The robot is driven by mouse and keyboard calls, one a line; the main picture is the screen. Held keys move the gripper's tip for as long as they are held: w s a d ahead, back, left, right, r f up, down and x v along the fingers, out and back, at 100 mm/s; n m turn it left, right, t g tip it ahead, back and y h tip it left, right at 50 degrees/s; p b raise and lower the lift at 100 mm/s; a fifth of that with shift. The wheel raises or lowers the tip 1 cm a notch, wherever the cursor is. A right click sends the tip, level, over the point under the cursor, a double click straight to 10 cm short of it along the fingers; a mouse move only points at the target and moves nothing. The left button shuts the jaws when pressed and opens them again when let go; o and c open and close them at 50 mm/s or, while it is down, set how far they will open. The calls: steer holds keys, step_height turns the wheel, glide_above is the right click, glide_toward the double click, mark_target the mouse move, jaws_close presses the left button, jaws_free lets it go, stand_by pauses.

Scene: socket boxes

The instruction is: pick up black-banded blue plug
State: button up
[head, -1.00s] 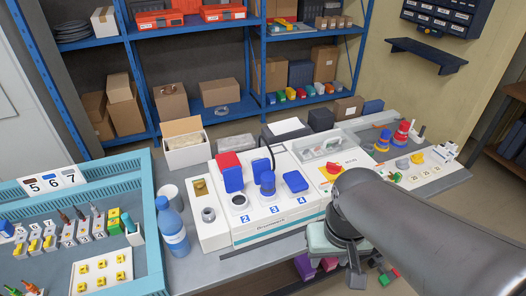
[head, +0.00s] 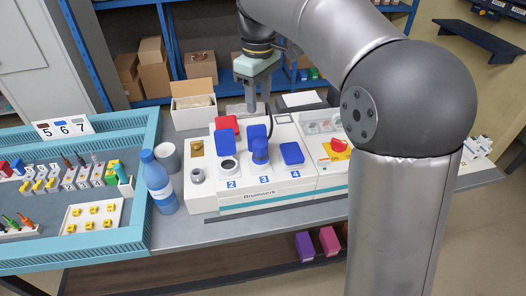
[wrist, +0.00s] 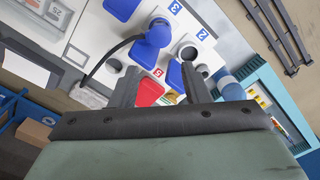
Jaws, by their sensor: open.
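A blue plug (head: 260,151) stands upright in socket 3 of the white socket box (head: 245,200). In the wrist view the same blue plug (wrist: 157,33) shows with a black cable running from it, beyond my fingers. I cannot make out clearly whether it has a black band. My gripper (head: 251,106) is open and empty above the back edge of the box, apart from the plug. In the wrist view the fingers (wrist: 160,92) straddle the view of a red lid (wrist: 148,92).
A teal-rimmed tray (head: 105,255) lies further left. My arm hides much of the right side.

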mark_target(260, 142)
step_height(260, 142, down, 11)
steer(key=shift+r+p, duration=0.15)
steer(key=shift+p, duration=0.25)
steer(key=shift+s+d+f+p, duration=0.1)
steer(key=shift+f+p, duration=0.5)
steer(key=shift+f, duration=2.15)
steer(key=shift+c, duration=0.2)
steer(key=c, duration=0.5)
steer(key=shift+c, duration=0.7)
steer(key=shift+r, duration=0.1)
